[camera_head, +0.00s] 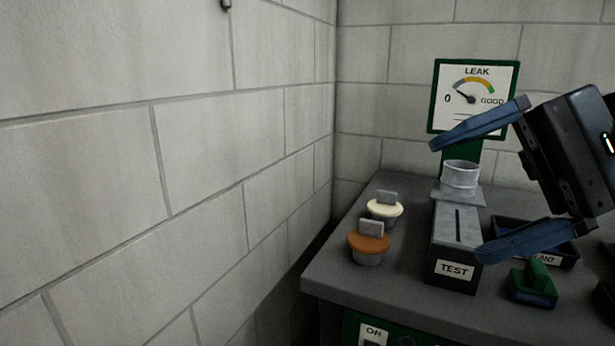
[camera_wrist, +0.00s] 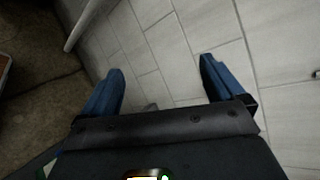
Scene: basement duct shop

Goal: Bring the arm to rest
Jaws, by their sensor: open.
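My gripper (camera_head: 458,185) is at the right in the head view, its two blue fingers spread wide with nothing between them. The upper finger overlaps the lower part of the leak gauge board, and the lower finger overlaps the area beside the test stand. In the wrist view my gripper (camera_wrist: 162,85) also shows open and empty, with a block wall beyond the fingers. Most of my arm is outside the head view.
The grey bench (camera_head: 335,285) holds a TEST stand (camera_head: 455,245) with a metal collar (camera_head: 460,178), a cream-topped piece (camera_head: 384,208), an orange-topped piece (camera_head: 368,245), a blue tray (camera_head: 565,253) and a green-and-blue block (camera_head: 532,283). A leak gauge (camera_head: 473,97) stands behind. Block walls (camera_head: 180,150) close the left and back.

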